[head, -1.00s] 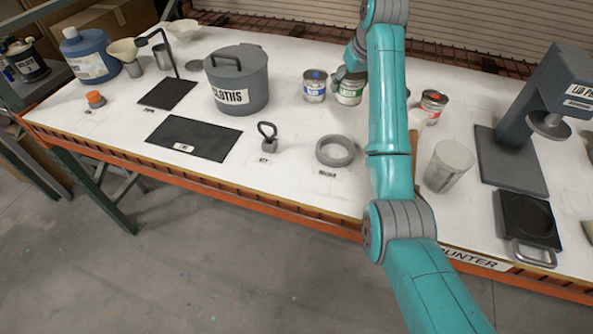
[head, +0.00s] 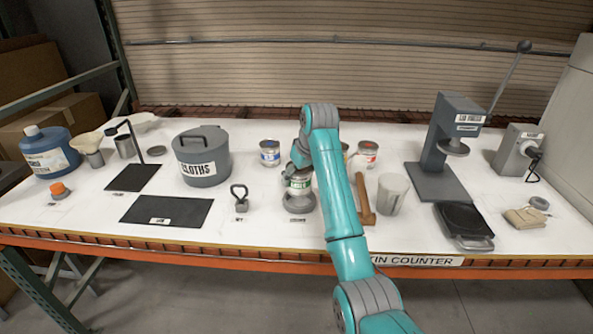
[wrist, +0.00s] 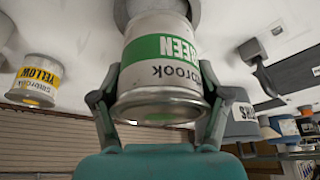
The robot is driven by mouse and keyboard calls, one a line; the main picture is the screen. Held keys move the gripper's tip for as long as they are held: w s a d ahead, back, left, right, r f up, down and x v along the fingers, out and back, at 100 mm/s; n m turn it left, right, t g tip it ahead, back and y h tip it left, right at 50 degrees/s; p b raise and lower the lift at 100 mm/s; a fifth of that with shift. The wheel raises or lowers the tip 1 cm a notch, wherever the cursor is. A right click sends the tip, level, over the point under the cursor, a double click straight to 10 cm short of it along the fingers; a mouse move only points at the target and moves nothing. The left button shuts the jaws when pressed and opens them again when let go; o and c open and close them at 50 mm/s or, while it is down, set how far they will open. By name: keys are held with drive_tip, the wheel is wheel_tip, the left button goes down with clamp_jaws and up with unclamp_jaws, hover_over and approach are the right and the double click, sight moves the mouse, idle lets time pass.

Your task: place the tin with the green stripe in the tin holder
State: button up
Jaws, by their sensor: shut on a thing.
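The tin with the green stripe (head: 299,183) is in my gripper, over the grey ring-shaped tin holder (head: 299,204) near the counter's front. In the wrist view the green-striped tin (wrist: 163,60) fills the middle, upside down in the picture. My gripper (wrist: 160,78) is shut on it, one finger on each side. The tin's far end meets the grey holder (wrist: 124,12) at the top of the wrist view. I cannot tell whether it rests fully inside. In the head view my gripper (head: 299,165) is partly hidden by my arm.
A blue-labelled tin (head: 269,153) stands behind left, a red-labelled tin (head: 366,154) behind right. A yellow-labelled tin (wrist: 36,80) shows in the wrist view. A wooden-handled tool (head: 363,200) and grey cup (head: 391,194) are right of my arm; a weight with a loop (head: 240,200) is left.

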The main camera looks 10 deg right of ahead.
sight(298, 190)
drive_tip(key=shift+f, duration=2.6)
drive_tip(key=o, duration=1.8)
drive_tip(key=shift+f, duration=0.1)
drive_tip(key=shift+c, duration=0.2)
